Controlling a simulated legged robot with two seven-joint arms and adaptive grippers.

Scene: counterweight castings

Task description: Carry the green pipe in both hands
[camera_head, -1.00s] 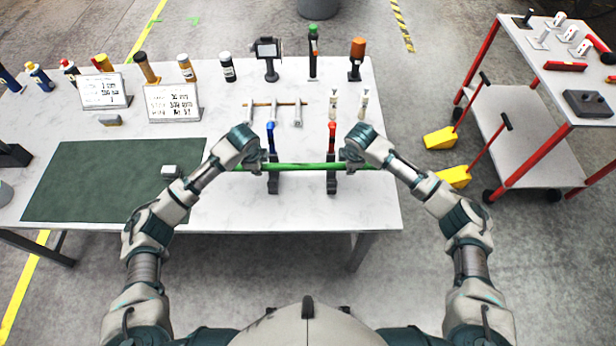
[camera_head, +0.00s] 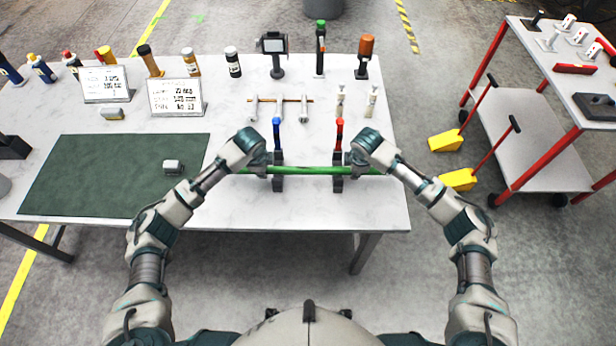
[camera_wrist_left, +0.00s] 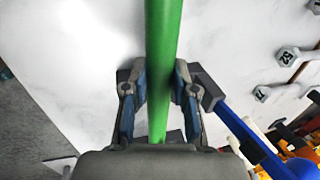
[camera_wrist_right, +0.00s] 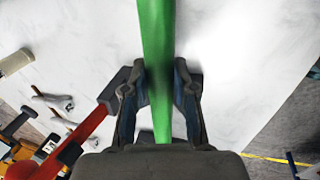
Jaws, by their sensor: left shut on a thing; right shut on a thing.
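The green pipe (camera_head: 310,170) lies level, left to right, over the front part of the white table (camera_head: 310,215). My left gripper (camera_head: 263,170) is shut on it near its left end; in the left wrist view the pipe (camera_wrist_left: 163,50) runs between the fingers (camera_wrist_left: 158,105). My right gripper (camera_head: 356,169) is shut on it near its right end; the right wrist view shows the pipe (camera_wrist_right: 157,50) between those fingers (camera_wrist_right: 160,105). The pipe crosses two dark stands with a blue handle (camera_head: 277,134) and a red handle (camera_head: 339,133). I cannot tell whether it touches them.
A green mat (camera_head: 100,175) covers the table's left. Bottles, two sign cards (camera_head: 175,97), a scanner-like device (camera_head: 272,45) and small metal pieces stand behind the pipe. The table's front edge is near my arms.

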